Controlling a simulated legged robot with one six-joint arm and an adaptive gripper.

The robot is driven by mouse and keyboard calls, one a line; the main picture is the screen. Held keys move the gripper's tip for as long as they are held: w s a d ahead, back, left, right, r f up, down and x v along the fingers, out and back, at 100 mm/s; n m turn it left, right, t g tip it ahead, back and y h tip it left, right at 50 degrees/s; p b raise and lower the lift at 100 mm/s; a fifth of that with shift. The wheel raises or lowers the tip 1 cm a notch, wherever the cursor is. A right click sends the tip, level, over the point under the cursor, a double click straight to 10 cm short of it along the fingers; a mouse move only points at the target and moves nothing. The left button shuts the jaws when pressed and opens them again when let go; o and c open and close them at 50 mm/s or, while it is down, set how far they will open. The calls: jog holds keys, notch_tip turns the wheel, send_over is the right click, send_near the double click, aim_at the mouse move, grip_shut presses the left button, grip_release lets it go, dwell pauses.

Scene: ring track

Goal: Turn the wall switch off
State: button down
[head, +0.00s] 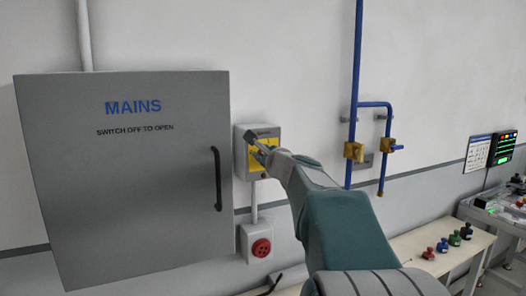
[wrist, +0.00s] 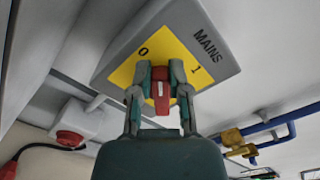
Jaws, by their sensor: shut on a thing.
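The wall switch is a grey box (head: 241,160) with a yellow plate, mounted right of the grey MAINS cabinet. In the wrist view the switch box (wrist: 225,62) shows the word MAINS, and its yellow plate (wrist: 172,48) carries a 0 and a 1. A red handle (wrist: 160,92) stands out from the plate. My gripper (wrist: 160,80) is shut on this handle, one finger on each side. In the head view my gripper (head: 257,146) is at the switch front and covers much of it, including the handle. The handle's exact pointing is hard to tell.
The grey cabinet (head: 125,190) has a black bar handle (head: 217,178) close to my gripper's left. A red socket (head: 261,248) is below the switch. Blue pipes with brass valves (head: 354,151) are to the right. A low table (head: 425,240) holds several coloured pieces.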

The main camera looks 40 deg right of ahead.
jog(key=shift+w+a+f+n, duration=0.1)
jog(key=shift+f+n, duration=0.3)
jog(key=shift+n, duration=0.85)
jog(key=shift+s+a+f+n, duration=0.1)
jog(key=shift+f+n, duration=0.25)
jog(key=shift+n, duration=0.95)
jog(key=shift+w+a+f+n, duration=0.1)
jog(key=shift+f+n, duration=0.3)
jog(key=shift+n, duration=0.85)
jog(key=shift+f, duration=0.1)
jog(key=c, duration=0.6)
grip_release()
jog(key=shift+d, duration=0.1)
jog(key=shift+r, duration=0.2)
